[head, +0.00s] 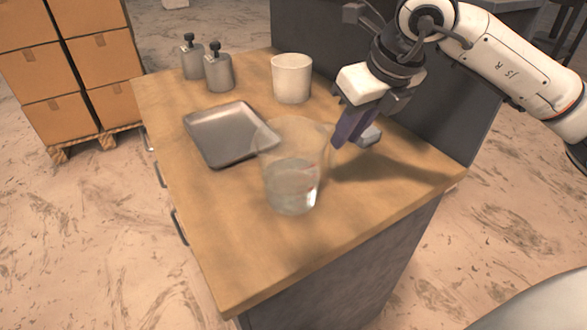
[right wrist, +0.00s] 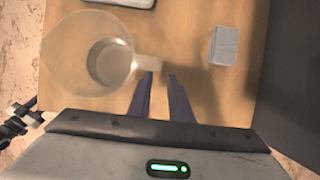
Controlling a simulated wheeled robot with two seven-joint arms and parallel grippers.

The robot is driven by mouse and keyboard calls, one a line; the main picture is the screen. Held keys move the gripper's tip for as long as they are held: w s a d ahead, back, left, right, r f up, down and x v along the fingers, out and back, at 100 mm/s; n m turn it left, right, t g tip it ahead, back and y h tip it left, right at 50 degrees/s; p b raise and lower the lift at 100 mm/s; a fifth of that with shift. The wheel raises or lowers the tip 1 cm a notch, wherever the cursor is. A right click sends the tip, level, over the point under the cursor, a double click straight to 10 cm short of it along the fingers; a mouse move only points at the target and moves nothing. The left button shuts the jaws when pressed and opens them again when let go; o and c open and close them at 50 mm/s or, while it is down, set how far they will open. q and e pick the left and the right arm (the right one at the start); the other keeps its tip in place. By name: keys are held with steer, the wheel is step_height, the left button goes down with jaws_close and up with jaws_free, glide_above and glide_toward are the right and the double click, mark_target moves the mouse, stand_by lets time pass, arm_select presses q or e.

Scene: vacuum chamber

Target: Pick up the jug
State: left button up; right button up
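The jug (head: 293,172) is clear, with some liquid in its lower part, and stands upright near the front of the wooden worktop (head: 225,245). In the right wrist view the jug (right wrist: 100,62) is at upper left, its handle pointing right. My right gripper (head: 341,138) is just right of the jug in the head view. In the right wrist view its two dark fingers (right wrist: 161,76) are apart with nothing between them, and the tips are close to the handle's end. Whether they touch it I cannot tell. My left gripper is not in view.
A metal tray (head: 205,152) lies behind and left of the jug. A white cup (head: 291,78) and two grey bottle-like pieces (head: 192,60) (head: 219,72) stand farther back. A small grey block (right wrist: 223,46) sits right of my right fingers. The worktop's front is clear.

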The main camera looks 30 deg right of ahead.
mark_target(334, 164)
steer(key=x, duration=0.7)
steer(key=shift+w+a+f, duration=0.15)
steer(key=shift+a+f, duration=0.05)
steer(key=shift+f, duration=0.1)
steer(key=shift+c, duration=0.5)
jaws_close()
steer(key=shift+d+f, duration=0.1)
steer(key=shift+f, duration=0.1)
stand_by(0.3)
steer(key=shift+r, duration=0.1)
